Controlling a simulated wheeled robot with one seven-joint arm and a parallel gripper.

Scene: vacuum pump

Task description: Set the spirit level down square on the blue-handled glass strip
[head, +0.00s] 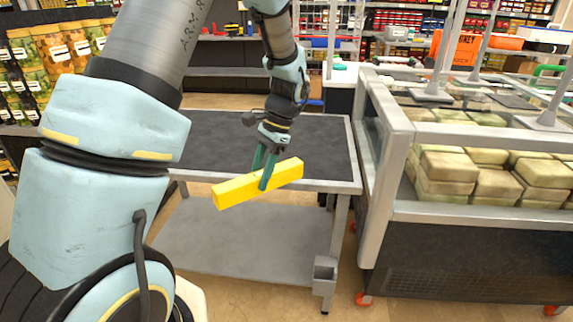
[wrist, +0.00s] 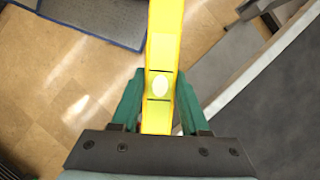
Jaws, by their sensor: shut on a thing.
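The spirit level is a long yellow bar (head: 236,191), held in the air in front of the grey-topped cart and tilted up to the right in the head view. My gripper (head: 265,170) is shut on it near the middle, with a green finger on each side. In the wrist view the level (wrist: 165,35) runs up between the fingers of my gripper (wrist: 158,100), its round pale vial near the fingertips. I cannot make out a blue-handled glass strip in either view.
The cart's dark top (head: 215,140) is bare where visible, above a grey lower shelf (head: 240,240). A chest case (head: 455,215) with pale wrapped blocks stands close on the right, with posts on top. Jar shelves (head: 60,50) stand at left.

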